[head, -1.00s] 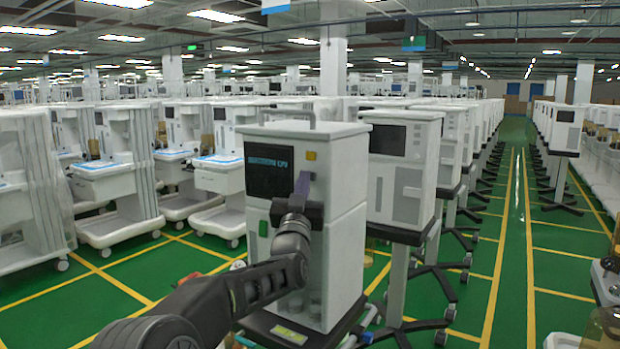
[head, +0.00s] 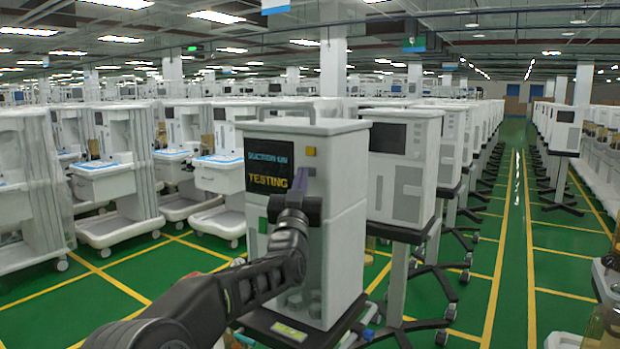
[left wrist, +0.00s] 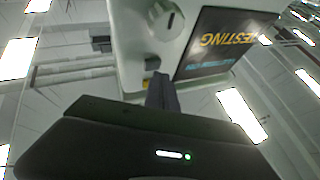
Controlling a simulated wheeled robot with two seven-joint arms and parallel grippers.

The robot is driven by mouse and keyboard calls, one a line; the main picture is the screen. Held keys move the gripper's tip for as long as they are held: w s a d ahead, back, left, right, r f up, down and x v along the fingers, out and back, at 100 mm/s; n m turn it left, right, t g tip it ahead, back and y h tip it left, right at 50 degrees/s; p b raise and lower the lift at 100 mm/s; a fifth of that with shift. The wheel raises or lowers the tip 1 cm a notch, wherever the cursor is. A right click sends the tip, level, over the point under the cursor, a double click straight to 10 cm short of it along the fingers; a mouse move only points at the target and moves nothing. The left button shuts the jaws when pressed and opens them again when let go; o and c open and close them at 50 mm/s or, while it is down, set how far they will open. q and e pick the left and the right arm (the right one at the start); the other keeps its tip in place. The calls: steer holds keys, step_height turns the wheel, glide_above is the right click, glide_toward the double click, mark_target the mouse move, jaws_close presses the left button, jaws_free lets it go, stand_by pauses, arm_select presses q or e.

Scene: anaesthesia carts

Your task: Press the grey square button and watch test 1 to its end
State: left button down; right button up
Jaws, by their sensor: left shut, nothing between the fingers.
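The white machine (head: 340,225) in front of me has a dark screen (head: 270,168). The screen shows blue text, apparently "SUCTION ON", and large yellow "TESTING". A yellow square button (head: 310,152) sits right of the screen, with the small grey square button (head: 311,172) below it. My left gripper (head: 300,180) is shut and empty, its tips close to the panel beside the grey button; I cannot tell whether they touch. In the left wrist view the shut fingers (left wrist: 158,78) point at the panel, and the screen (left wrist: 225,42) appears upside down with "TESTING". My right gripper is out of view.
A row of similar white machines on wheeled stands (head: 405,170) runs back behind this one. White carts (head: 105,185) stand at the left. The green floor aisle (head: 520,250) with yellow lines is clear at the right.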

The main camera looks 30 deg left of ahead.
arm_select(q)
steer(key=shift+s, duration=0.25)
steer(key=s+b, duration=0.4)
steer(key=s, duration=0.1)
steer(key=shift+b, duration=0.3)
stand_by(0.9)
